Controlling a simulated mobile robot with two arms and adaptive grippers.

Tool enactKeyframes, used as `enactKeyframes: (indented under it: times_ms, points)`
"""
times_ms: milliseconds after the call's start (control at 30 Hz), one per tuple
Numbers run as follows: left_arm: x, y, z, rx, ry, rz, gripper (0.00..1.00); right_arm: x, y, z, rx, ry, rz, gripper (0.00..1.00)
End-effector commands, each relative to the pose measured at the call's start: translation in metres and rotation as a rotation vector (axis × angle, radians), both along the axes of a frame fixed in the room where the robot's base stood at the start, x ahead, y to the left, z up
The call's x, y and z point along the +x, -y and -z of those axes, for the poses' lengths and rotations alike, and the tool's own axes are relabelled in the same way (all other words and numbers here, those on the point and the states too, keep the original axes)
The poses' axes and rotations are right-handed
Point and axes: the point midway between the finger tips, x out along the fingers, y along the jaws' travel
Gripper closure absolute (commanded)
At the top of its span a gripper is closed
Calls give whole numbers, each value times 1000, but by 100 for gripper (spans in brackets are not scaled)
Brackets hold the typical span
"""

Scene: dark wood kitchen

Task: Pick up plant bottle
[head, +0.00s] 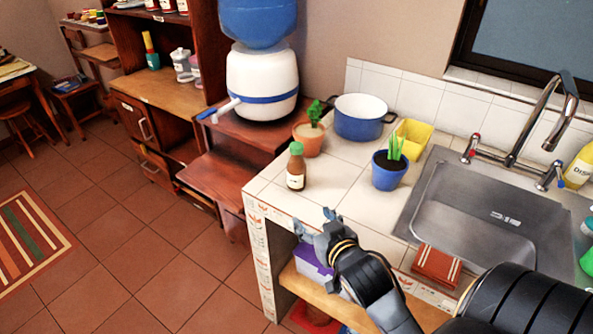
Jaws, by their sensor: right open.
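A small brown bottle (296,170) with a green cap and a pale label stands upright near the left end of the white tiled counter (335,185). A potted plant (310,135) in a terracotta pot is just behind it. Another plant in a blue pot (389,172) stands to the right, nearer the sink. My right gripper (312,220) is open and empty at the counter's front edge, nearer to me than the bottle and apart from it. My left gripper is out of view.
A blue and white pot (360,118) and a yellow container (412,138) stand at the back of the counter. A metal sink (490,215) with a tall faucet is to the right. The tiles around the bottle are mostly clear. A water dispenser (262,80) stands behind left.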

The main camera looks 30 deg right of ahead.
Motion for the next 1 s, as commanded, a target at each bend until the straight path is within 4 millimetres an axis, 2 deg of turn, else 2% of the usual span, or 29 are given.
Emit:
enactKeyframes:
  times_ms: [33,133,200,300,433,700,1000]
  points:
    - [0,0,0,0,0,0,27,10,10,-18,-9,86,13,40]
    - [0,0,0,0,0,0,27,23,25,-50,-23,239,23,40]
    - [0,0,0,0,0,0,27,28,31,-65,-30,312,23,40]
    - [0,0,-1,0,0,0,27,32,35,-78,-37,367,20,40]
    - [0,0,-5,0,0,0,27,49,39,-83,-38,382,18,40]
    - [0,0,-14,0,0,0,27,99,51,-82,-38,378,19,40]
    - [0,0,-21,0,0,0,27,124,55,-84,-37,377,19,40]
